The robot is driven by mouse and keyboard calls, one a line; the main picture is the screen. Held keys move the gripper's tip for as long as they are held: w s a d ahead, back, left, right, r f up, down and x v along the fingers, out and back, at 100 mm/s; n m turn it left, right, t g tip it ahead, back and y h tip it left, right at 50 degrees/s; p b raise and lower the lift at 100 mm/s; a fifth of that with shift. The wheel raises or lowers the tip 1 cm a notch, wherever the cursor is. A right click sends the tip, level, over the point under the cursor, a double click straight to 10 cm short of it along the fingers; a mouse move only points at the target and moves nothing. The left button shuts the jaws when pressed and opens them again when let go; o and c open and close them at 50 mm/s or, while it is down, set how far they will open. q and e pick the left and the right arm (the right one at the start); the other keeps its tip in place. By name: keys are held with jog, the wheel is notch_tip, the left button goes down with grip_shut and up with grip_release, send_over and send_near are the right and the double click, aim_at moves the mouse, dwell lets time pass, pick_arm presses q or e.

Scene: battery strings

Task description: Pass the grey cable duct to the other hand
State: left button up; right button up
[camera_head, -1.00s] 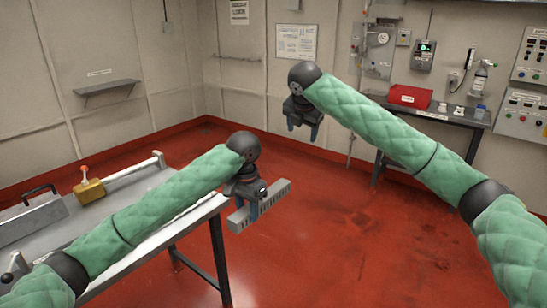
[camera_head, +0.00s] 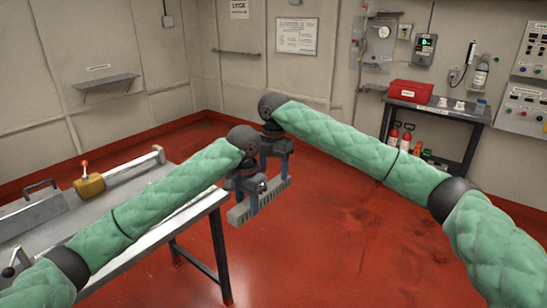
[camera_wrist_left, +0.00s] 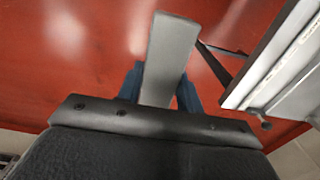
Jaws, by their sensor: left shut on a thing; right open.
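The grey cable duct (camera_head: 272,194) is a slotted bar held level in the air, clear of the bench. My left gripper (camera_head: 249,203) is shut on it, nearer its left end. In the left wrist view, the duct (camera_wrist_left: 168,50) stands between the blue fingers (camera_wrist_left: 160,95) and extends away from the palm. My left gripper hides part of the duct.
A metal bench (camera_head: 180,205) with a yellow block (camera_head: 89,186) stands at the left. A dark table (camera_head: 440,112) with a red box (camera_head: 411,91) stands at the back right. The red floor (camera_head: 350,240) in front is clear.

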aim_at(274, 182)
jog(key=shift+f, duration=3.1)
jog(key=c, duration=1)
pick_arm(q)
jog(key=o, duration=1.1)
pick_arm(e)
jog(key=shift+c, duration=0.7)
pick_arm(q)
jog(key=shift+o, duration=0.2)
